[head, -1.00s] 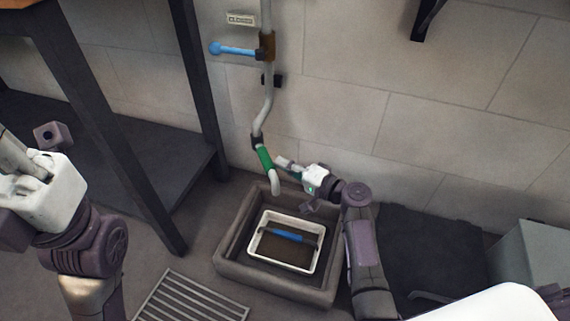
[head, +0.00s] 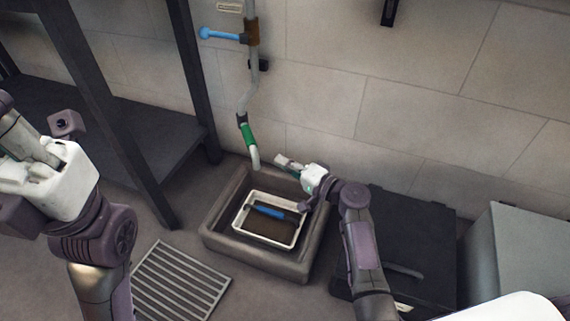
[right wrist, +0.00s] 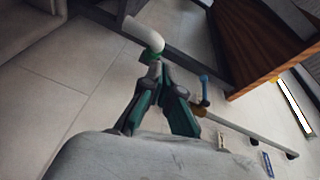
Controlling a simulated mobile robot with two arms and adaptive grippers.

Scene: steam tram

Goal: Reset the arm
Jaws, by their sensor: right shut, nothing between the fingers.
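My right gripper (head: 283,161) is above the back right part of a stone basin, right of the pipe's green section (head: 248,136) and apart from it. Its fingers are together and hold nothing. In the right wrist view its dark and green fingers (right wrist: 155,68) show, with the white pipe end (right wrist: 143,34) beyond them. My left arm is at the left edge of the head view, with its white gripper body (head: 55,180) away from the basin. I cannot make out its fingers clearly.
The stone basin (head: 222,246) holds a white tray (head: 263,241) with a blue-handled object (head: 269,211) in it. The wall pipe has a blue lever (head: 220,34). A floor grate (head: 180,284), dark bench (head: 150,135), black box (head: 410,230) and grey box (head: 520,250) stand around.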

